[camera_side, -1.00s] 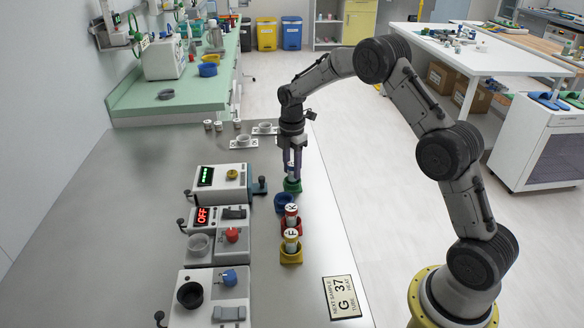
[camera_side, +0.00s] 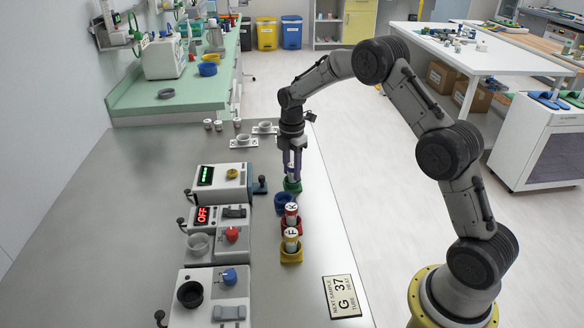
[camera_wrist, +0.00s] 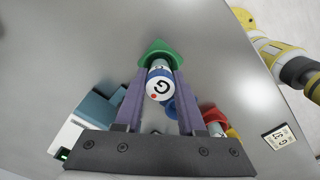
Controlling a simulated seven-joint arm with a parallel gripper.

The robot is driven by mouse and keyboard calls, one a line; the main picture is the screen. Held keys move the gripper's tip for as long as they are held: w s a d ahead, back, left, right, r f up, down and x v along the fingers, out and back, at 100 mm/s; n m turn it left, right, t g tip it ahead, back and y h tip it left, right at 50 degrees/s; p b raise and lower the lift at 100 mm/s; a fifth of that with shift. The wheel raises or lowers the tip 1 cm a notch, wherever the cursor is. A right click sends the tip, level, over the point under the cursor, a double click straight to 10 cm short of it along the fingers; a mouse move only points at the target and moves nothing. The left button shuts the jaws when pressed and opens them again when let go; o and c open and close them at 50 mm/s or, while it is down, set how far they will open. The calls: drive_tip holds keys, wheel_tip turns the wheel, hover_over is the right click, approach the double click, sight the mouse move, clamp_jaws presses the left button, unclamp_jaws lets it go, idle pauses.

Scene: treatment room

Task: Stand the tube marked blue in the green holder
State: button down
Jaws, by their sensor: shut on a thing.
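The tube marked blue (camera_wrist: 157,88) has a white cap with a G, a blue band and a red dot. My gripper (camera_side: 292,173) is shut on this tube, with a finger on each side in the wrist view (camera_wrist: 158,80). The tube looks upright. The green holder (camera_side: 292,186) is directly under my gripper, and it also shows in the wrist view (camera_wrist: 157,48). The tube's lower end meets the green holder in both views. Whether it rests on the bottom is hidden.
The red holder (camera_side: 291,226) has tube K and the yellow holder (camera_side: 291,257) has tube F. Devices (camera_side: 222,182) line the left.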

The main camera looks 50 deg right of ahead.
sight(292, 166)
drive_tip(key=shift+f, duration=0.2)
drive_tip(key=c, duration=0.8)
unclamp_jaws()
drive_tip(key=shift+r, duration=5.5)
